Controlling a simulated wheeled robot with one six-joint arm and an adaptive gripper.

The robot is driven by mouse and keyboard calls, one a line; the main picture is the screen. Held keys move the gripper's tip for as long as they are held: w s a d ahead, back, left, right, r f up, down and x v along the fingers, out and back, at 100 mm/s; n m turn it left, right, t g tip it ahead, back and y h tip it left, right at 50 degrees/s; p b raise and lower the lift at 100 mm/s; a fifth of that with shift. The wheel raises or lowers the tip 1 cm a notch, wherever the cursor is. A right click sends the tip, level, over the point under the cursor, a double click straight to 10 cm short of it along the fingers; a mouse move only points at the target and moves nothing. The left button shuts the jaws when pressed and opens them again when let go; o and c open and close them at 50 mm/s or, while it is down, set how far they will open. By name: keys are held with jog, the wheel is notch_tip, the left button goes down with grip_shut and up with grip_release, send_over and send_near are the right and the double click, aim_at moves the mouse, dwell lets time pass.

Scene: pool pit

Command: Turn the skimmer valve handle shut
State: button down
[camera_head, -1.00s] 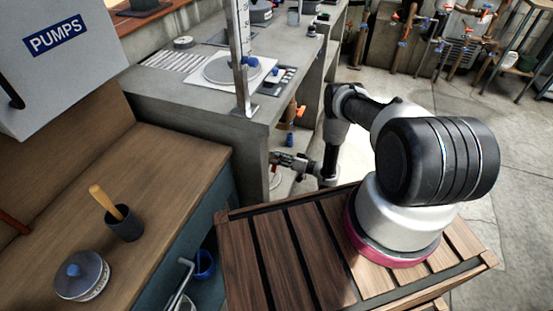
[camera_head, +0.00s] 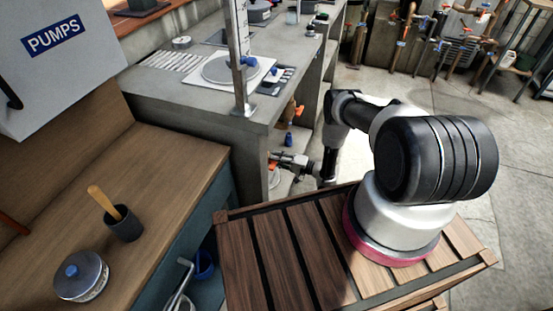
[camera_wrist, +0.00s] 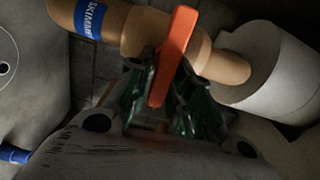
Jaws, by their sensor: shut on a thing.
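The orange skimmer valve handle (camera_wrist: 175,52) shows in the wrist view as a flat bar lying across a tan pipe (camera_wrist: 140,32). My gripper (camera_wrist: 160,98) is shut on the lower end of the handle, with a dark green finger on each side. In the head view my gripper (camera_head: 274,161) reaches left to the end of the concrete counter, low beneath its top.
The concrete counter (camera_head: 200,110) stands above and left of my gripper. A wooden bench (camera_head: 160,170) with a dark cup (camera_head: 123,223) and a round tin (camera_head: 82,277) is at the left. A pale cylinder (camera_wrist: 275,75) adjoins the pipe's right end. Open floor lies at the right.

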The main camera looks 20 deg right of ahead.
jog(key=shift+f+m, duration=0.1)
jog(key=shift+m, duration=0.3)
jog(key=c, duration=1.3)
grip_release()
jog(key=shift+d, duration=0.1)
jog(key=v, duration=1.2)
